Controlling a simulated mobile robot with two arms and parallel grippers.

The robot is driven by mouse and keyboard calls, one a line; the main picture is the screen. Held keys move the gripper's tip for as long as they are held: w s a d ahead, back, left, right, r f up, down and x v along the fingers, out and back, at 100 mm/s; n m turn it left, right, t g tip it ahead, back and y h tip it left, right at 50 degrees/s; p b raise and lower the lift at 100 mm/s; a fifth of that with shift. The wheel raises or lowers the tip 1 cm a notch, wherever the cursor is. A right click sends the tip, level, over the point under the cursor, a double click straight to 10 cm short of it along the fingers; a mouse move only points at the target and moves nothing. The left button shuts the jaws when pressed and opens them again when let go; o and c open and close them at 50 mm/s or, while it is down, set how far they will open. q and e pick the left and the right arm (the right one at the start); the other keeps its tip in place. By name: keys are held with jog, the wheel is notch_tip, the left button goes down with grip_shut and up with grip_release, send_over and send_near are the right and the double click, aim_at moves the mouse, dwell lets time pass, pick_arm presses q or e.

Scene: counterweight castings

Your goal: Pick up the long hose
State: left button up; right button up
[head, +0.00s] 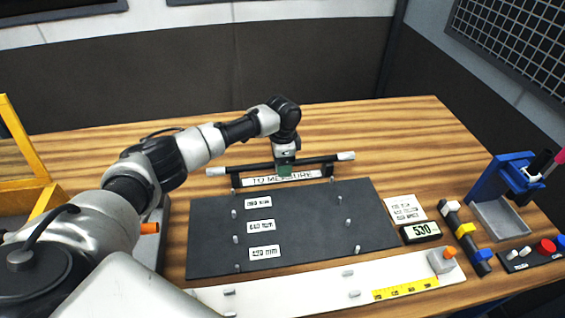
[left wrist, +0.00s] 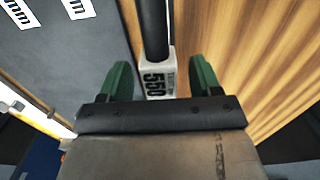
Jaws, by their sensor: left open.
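The long hose (head: 240,167) is a black tube with pale ends. It lies roughly left to right along a low rack behind the dark board, above a sign (head: 258,181) reading "TO MEASURE". My left gripper (head: 285,170) is over the middle of the hose, pointing down. In the left wrist view the hose (left wrist: 154,25) runs down between the two green fingers of the gripper (left wrist: 155,82). A white piece marked with what looks like "550" (left wrist: 155,85) sits on it there. The fingers are open, with a gap on each side. My right gripper is not in view.
The dark board (head: 310,215) bears several pegs and length labels. In front lies a white strip (head: 320,292) with a yellow scale. At right are a display reading 530 (head: 420,232), a black tool with a yellow collar (head: 466,230), and a blue-framed tray (head: 500,220).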

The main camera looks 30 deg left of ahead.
pick_arm(q)
jog(key=c, duration=0.8)
jog(key=shift+r, duration=0.1)
jog(key=shift+c, duration=0.8)
